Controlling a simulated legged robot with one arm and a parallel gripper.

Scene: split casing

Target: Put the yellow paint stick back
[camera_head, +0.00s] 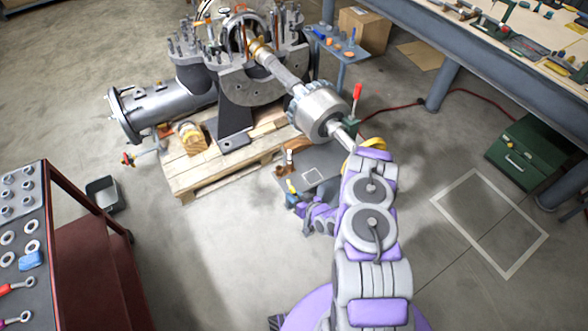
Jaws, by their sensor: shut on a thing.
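My arm reaches forward from the bottom of the view and bends down to the left. My gripper (297,199) is at the front left edge of a small grey stand (325,161). It is shut on a small, upright yellow piece that appears to be the yellow paint stick (292,187). The stick's lower part is hidden by the gripper. A pale square outline (314,177) is marked on the stand's top, just right of the stick. My arm hides part of the stand.
Small items (287,160) sit at the stand's back left. A large shaft machine (262,80) on a wooden pallet (195,178) is behind it. A red-handled tool (357,92) rises behind the stand. A tool cart (50,180) is at left, a workbench (500,55) at right.

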